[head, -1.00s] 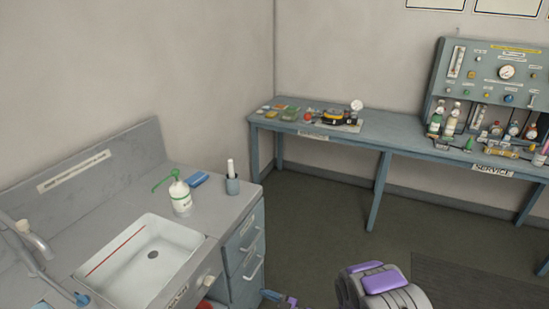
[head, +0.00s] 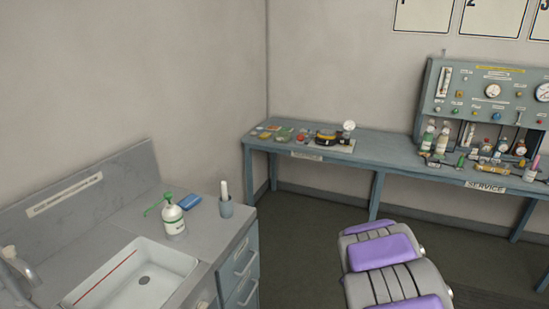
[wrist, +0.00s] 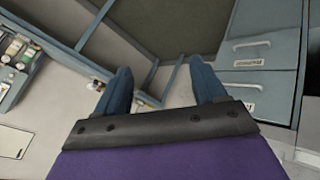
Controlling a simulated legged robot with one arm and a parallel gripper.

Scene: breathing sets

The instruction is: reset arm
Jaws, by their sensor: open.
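My gripper shows in the wrist view (wrist: 160,88), with its two blue fingers spread wide apart and nothing between them. Past the fingers are dark floor and blue-grey bench framing. In the head view my grey and purple arm rises at the bottom, right of centre, in front of the floor and below the service bench (head: 395,152). The gripper's fingers are out of the head view.
At left is a sink counter with a white basin (head: 88,284), a pump bottle (head: 173,219), a blue sponge (head: 188,202) and a cup (head: 226,208). The bench carries bottles and a gauge panel (head: 478,92). Floor (head: 310,240) between counter and bench is clear.

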